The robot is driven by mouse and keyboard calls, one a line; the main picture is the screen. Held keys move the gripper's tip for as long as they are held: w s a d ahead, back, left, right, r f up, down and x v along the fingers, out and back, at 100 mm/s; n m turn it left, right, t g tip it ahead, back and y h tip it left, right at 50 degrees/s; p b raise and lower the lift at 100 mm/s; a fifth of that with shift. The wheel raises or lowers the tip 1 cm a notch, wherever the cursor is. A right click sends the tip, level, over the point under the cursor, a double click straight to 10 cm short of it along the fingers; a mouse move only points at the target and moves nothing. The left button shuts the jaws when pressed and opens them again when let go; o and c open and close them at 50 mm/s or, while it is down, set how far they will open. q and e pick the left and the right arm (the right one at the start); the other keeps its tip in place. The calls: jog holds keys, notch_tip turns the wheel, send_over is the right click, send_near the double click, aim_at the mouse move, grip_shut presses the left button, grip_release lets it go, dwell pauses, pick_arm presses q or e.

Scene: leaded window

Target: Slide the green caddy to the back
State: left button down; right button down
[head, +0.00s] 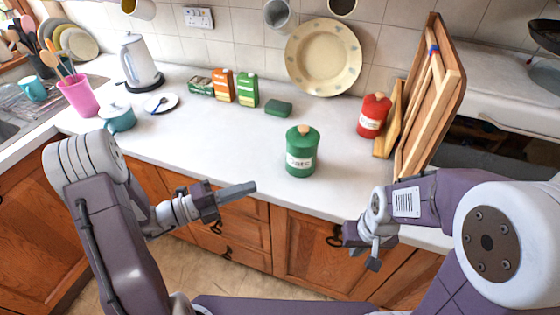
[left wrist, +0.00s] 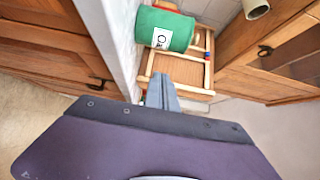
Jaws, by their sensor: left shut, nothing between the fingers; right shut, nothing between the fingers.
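The green caddy (head: 302,158) is a green canister with a white label and a wooden knob on its lid. It stands upright on the white counter (head: 215,135), near the front edge. It also shows sideways at the top of the left wrist view (left wrist: 165,29). My left gripper (head: 250,187) is shut and empty, in front of the counter edge, to the left of the caddy and apart from it. Its fingers (left wrist: 160,84) show below the caddy in the left wrist view. My right gripper (head: 372,264) is shut and empty, low in front of the cupboards, right of the caddy.
A green sponge-like block (head: 278,108) lies behind the caddy. A large plate (head: 323,57) leans on the wall. A red canister (head: 373,116) and wooden boards (head: 432,95) stand to the right. Cartons (head: 235,88) stand at the back.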

pick_arm(q)
send_near(302, 161)
jog(key=s+d, duration=0.2)
jog(key=d, duration=0.1)
jog(key=shift+d, duration=0.1)
jog(key=w, duration=0.2)
jog(key=w+d, duration=0.1)
jog(key=w, duration=0.1)
jog(key=shift+w+d, duration=0.1)
jog(key=shift+d, duration=0.1)
jog(key=shift+w+d, duration=0.1)
pick_arm(e)
jog(key=shift+s, duration=0.1)
